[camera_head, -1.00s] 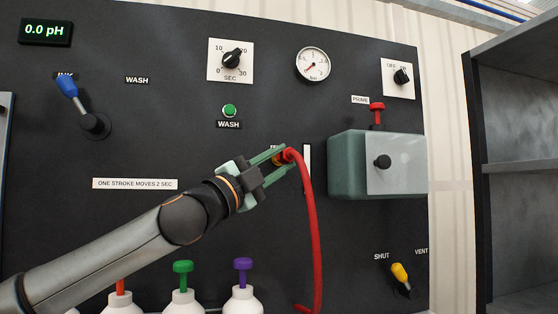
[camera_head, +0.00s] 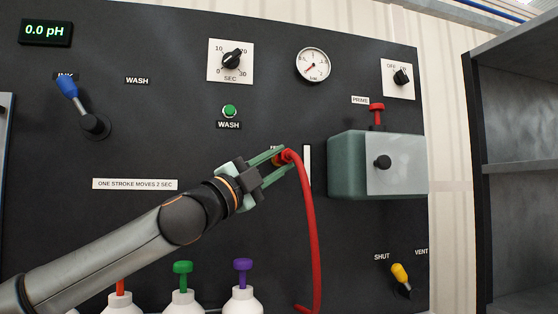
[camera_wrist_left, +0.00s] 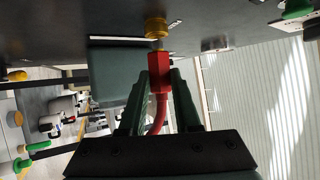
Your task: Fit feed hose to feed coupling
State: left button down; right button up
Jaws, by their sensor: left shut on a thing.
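The red feed hose (camera_head: 311,230) hangs down the dark panel, curving from its top end. My left gripper (camera_head: 282,157) is shut on the hose's end fitting, close against the panel. In the left wrist view the red end fitting (camera_wrist_left: 159,72) sits between the fingers and points at the brass feed coupling (camera_wrist_left: 156,27). The two are in line and very close; I cannot tell whether the fitting is seated on the coupling. In the head view the fingers and hose mostly hide the coupling and part of its label. My right gripper is not in view.
A green-grey box (camera_head: 347,165) with a clear front juts out right of the hose. White bottles with coloured tops (camera_head: 183,285) stand below my left arm. A yellow lever (camera_head: 400,274) is at lower right. The panel above the gripper is mostly flat.

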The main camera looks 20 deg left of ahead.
pick_arm(q)
jog(key=shift+w+a, duration=0.1)
jog(key=shift+w, duration=0.05)
jog(key=shift+w+a, duration=0.2)
jog(key=shift+w, duration=0.05)
jog(key=shift+w+a, duration=0.35)
jog(key=shift+w, duration=0.05)
dwell(0.9)
jog(key=c, duration=0.5)
grip_release()
jog(key=shift+c, duration=0.2)
grip_shut()
